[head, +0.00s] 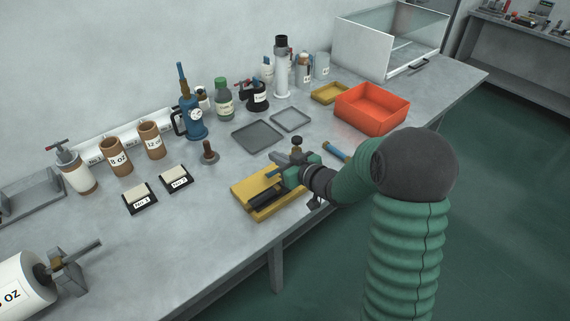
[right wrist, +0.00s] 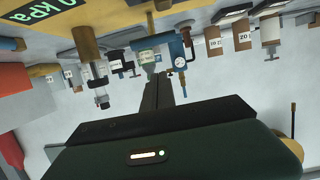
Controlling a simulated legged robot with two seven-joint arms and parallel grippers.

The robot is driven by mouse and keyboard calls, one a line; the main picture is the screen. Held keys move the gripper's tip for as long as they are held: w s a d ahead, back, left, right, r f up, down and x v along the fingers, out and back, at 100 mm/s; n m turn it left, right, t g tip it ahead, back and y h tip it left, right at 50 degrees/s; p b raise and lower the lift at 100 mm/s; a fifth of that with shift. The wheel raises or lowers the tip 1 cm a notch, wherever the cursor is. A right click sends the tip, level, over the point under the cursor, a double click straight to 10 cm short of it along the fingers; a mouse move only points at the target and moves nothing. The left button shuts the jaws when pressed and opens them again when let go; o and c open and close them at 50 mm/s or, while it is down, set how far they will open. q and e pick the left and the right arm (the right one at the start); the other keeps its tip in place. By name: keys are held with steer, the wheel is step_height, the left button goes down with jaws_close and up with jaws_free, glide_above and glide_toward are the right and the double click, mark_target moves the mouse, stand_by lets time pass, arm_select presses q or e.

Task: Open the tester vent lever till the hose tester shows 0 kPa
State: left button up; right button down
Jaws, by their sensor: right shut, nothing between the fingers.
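The hose tester has a yellow base (head: 262,208) near the table's front edge, and part of the yellow also shows along the top of the right wrist view (right wrist: 118,18). Its dark display (right wrist: 45,10) shows green characters reading "0 kPa"; the picture edge cuts the display, so any digits before the 0 are hidden. My right gripper (right wrist: 165,88) is shut and empty. In the head view my right gripper (head: 280,160) is over the tester and covers part of it. I cannot clearly make out the vent lever or its angle. My left gripper is not in view.
A blue pump with a gauge (head: 192,118), bottles and brown cups (head: 116,156) stand along the wall. Grey trays (head: 257,136) lie behind the tester. A red bin (head: 372,108) stands to its right.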

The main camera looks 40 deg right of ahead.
mark_target(275, 172)
steer(key=f, duration=0.3)
steer(key=shift+w+a, duration=0.1)
steer(key=shift+w, duration=0.1)
steer(key=shift+s+a+f, duration=0.1)
steer(key=shift+s+f, duration=0.1)
steer(key=shift+s, duration=0.3)
steer(key=shift+w+f, duration=0.1)
steer(key=shift+f+b, duration=0.1)
steer(key=shift+b, duration=0.25)
steer(key=s+f+t+b, duration=0.1)
steer(key=b, duration=0.2)
steer(key=f+t+b, duration=0.1)
steer(key=b, duration=0.3)
steer(key=shift+s+f, duration=0.2)
steer(key=shift+s, duration=0.15)
steer(key=shift+s+t, duration=0.2)
steer(key=shift+t, duration=0.1)
steer(key=shift+s, duration=0.2)
